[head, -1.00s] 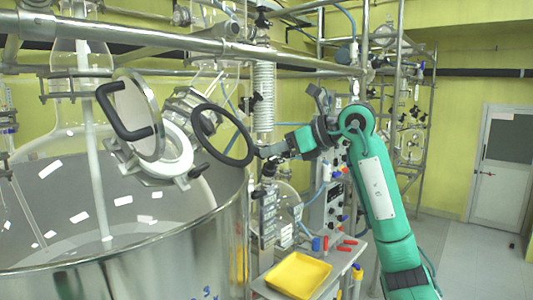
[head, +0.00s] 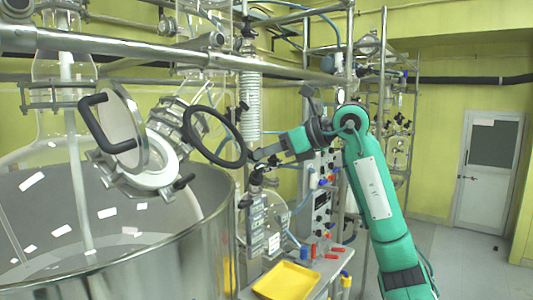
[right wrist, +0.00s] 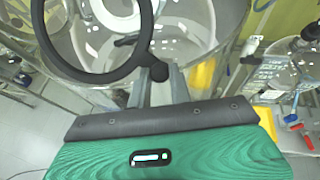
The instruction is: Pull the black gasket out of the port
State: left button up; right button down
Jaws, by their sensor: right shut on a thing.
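The black gasket (head: 240,155) is a ring, held in the air beside the port (head: 150,178). The port is a white-rimmed opening on the glass reactor, with its round lid (head: 117,130) swung open. In the head view a gap shows between ring and port rim. My right gripper (head: 253,160) is shut on the ring's small tab (right wrist: 153,71), at the ring's right side. In the right wrist view the ring (right wrist: 97,76) reaches away from the fingers, with the vessel behind it. My left gripper is not in view.
A large steel vat (head: 140,265) surrounds the reactor at left. Metal pipes (head: 130,47) cross above. A yellow tray (head: 287,281) sits on a bench below my right arm. Open floor (head: 470,265) lies at right, before a white door (head: 490,170).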

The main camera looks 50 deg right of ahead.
jog(key=shift+s+d+r, duration=0.3)
jog(key=shift+s+r, duration=0.5)
jog(key=shift+s, duration=0.1)
jog(key=shift+s+d+r, duration=0.3)
jog(key=shift+s+r, duration=0.5)
jog(key=shift+s, duration=0.1)
